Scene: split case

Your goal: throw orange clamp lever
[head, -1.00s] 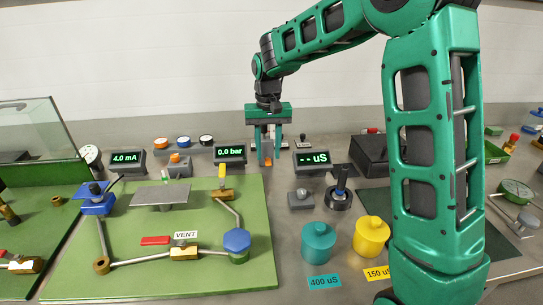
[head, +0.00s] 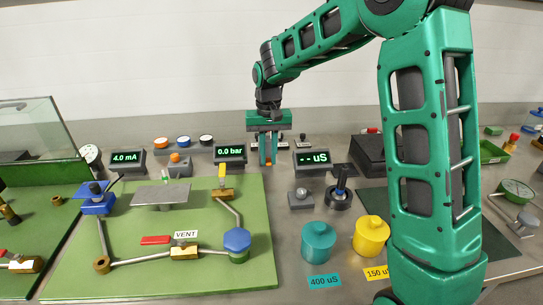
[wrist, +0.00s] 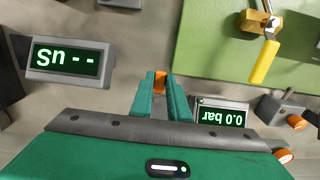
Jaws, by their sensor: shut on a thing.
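The orange clamp lever (wrist: 160,82) shows as a small orange piece between the fingertips in the wrist view. In the head view it is a small orange spot (head: 268,158) low between the fingers, mostly hidden by them. My gripper (head: 268,163) points down at the back of the bench, between the "0.0 bar" and "-- uS" displays. Its fingers (wrist: 160,92) are close together and shut on the orange lever. The clamp's base is hidden.
The "0.0 bar" display (head: 230,153) stands close left of my gripper and the "-- uS" display (head: 311,160) close right. A yellow-handled valve (head: 222,185) stands on the green board (head: 140,225). Small switches stand behind. Bare bench lies in front of the fingers.

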